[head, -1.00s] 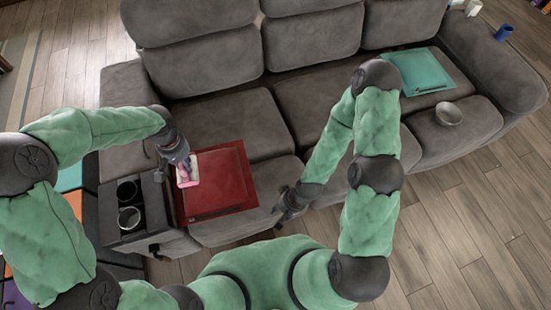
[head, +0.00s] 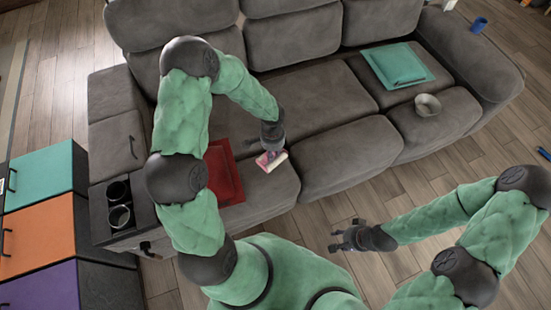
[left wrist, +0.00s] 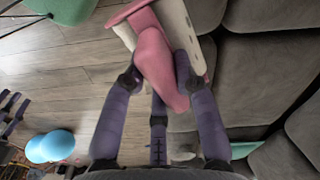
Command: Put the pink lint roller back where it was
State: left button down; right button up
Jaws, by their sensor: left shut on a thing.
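The pink lint roller (head: 271,160), with a white roll, is in my left gripper (head: 270,148) in the head view. It is just right of the red flat item, over the front part of the grey sofa seat; I cannot tell whether it touches the cushion. In the left wrist view, the fingers of my left gripper (left wrist: 160,88) are shut around the pink handle of the lint roller (left wrist: 157,66), its white part beyond. My right gripper (head: 345,237) looks open and empty, over the floor in front of the sofa.
The red flat item (head: 227,186) lies on the left seat, partly behind my left arm. A teal flat item (head: 397,66) and a bowl (head: 427,106) rest on the right seats. Cup holders (head: 119,205) and coloured drawers (head: 38,230) stand left.

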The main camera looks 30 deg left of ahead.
aim_at(266, 164)
pick_arm(q)
jog(key=s+f+m, duration=0.1)
jog(key=f, duration=0.1)
jog(key=s+f+m+p, duration=0.1)
jog(key=f, duration=0.1)
jog(key=s+a+f+m, duration=0.1)
jog(key=f+m, duration=0.1)
jog(key=f, duration=0.1)
jog(key=shift+s, duration=0.35)
jog(key=shift+w+a+f+b, duration=0.3)
jog(key=shift+w+a+f, duration=0.6)
jog(key=shift+w+f, duration=1.25)
jog(key=shift+w+a+f+b, duration=0.25)
jog(key=shift+w+a+f, duration=0.7)
jog(key=shift+w+f, duration=1.2)
jog(key=shift+w+a+f+b, duration=0.3)
jog(key=shift+w+a+f, duration=0.6)
jog(key=shift+w+f, duration=1.25)
jog(key=shift+s+f, duration=0.1)
jog(key=shift+f, duration=0.05)
jog(key=c, duration=1)
grip_release()
jog(key=shift+o, duration=0.2)
